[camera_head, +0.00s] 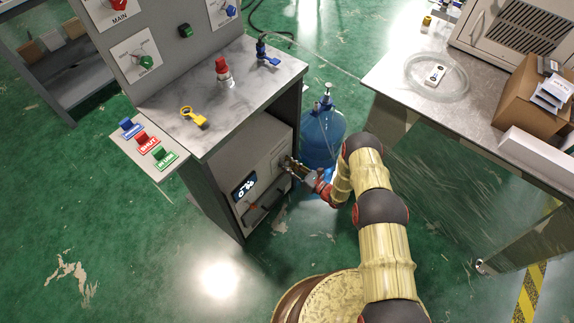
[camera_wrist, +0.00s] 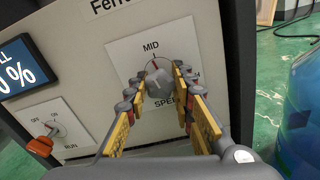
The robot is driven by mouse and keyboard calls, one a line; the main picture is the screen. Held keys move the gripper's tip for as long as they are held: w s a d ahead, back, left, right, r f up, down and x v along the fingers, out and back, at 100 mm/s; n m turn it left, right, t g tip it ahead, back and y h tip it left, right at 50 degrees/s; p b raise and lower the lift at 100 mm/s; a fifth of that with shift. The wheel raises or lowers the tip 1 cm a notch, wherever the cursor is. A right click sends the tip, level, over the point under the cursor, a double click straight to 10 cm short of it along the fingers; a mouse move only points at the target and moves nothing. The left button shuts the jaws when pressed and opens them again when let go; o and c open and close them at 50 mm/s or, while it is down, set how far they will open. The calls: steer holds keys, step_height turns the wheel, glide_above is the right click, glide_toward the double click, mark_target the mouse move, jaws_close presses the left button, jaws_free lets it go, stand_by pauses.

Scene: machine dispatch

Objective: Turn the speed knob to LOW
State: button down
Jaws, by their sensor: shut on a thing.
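The speed knob (camera_wrist: 158,82) is a grey round knob on a white label plate (camera_wrist: 120,55) on the machine's front. MID is printed above it and SPEED, partly covered, below it. A red mark at the knob's top points up toward MID, leaning slightly left. My gripper (camera_wrist: 160,76) is shut on the knob, with a yellow-and-grey finger on each side. The LOW label is hidden, and only the end of the HIGH label shows at the right. In the head view my gripper (camera_head: 295,168) reaches the machine's front from the right.
The display (camera_wrist: 22,68) and the orange RUN switch (camera_wrist: 42,146) are left of the knob. A blue bottle (camera_head: 321,135) stands on the floor close beside the machine and my arm. The worktop (camera_head: 240,75) above carries several small parts. A second table (camera_head: 405,70) stands right.

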steer(key=shift+n, duration=0.3)
steer(key=n, duration=0.4)
steer(key=shift+n, duration=0.3)
steer(key=n, duration=1)
steer(key=shift+n, duration=0.4)
steer(key=n, duration=0.5)
steer(key=shift+n, duration=0.4)
steer(key=c, duration=1.6)
jaws_free()
steer(key=shift+o, duration=0.6)
